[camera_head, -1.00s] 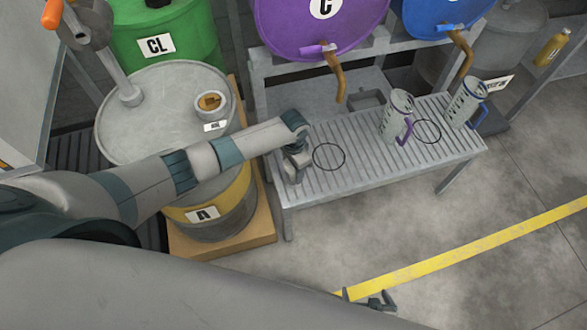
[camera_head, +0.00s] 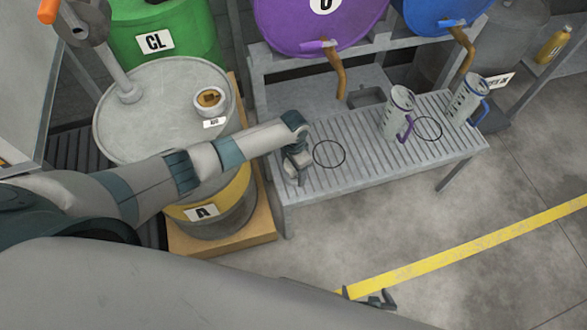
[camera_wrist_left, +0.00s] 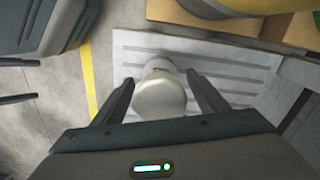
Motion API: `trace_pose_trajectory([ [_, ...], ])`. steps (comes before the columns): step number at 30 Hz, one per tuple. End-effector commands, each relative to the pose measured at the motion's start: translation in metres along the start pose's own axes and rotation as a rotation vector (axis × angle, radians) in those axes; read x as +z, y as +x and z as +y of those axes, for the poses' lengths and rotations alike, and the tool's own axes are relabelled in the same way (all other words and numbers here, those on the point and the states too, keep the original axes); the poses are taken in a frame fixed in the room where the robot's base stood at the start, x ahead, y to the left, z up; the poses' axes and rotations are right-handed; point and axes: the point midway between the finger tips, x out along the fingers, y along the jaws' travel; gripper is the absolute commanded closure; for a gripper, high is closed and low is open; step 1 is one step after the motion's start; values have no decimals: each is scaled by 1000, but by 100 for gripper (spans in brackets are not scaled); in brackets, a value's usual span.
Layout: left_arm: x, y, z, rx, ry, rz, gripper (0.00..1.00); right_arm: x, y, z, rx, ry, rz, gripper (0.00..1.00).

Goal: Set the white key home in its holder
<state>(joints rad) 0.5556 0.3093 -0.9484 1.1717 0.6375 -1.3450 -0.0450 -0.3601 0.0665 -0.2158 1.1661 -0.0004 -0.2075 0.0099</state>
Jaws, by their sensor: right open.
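In the left wrist view a pale, whitish round-topped object (camera_wrist_left: 160,95) stands between the fingers of my left gripper (camera_wrist_left: 160,80), above a grey slatted surface. I cannot tell whether it is the white key, or whether the fingers touch it. In the head view my left gripper (camera_head: 297,167) is low at the left end of the slatted bench (camera_head: 350,180); the object between its fingers is hidden there. My right gripper (camera_head: 375,299) is open and empty, over the floor near the yellow line. I cannot make out a key holder for certain.
Two clear measuring jugs, one with a purple handle (camera_head: 397,112) and one with a blue handle (camera_head: 465,102), stand on the bench's right part. A black ring (camera_head: 329,153) marks the bench near my left gripper. Drum A (camera_head: 150,130) stands to the left under my arm.

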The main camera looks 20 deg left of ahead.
Motion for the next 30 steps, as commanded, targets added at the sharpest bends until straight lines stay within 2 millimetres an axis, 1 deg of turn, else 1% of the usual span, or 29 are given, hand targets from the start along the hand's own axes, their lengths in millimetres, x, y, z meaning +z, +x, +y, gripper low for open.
trace_pose_trajectory([
  [11,0,0,0,0,0,-1,33,1,-1,1,2,1,-11,2],
  [19,0,0,0,0,0,-1,33,7,-8,10,13,6,-82,2],
  [30,-1,-76,0,-1,1,4,33,0,-9,4,5,2,-38,2],
])
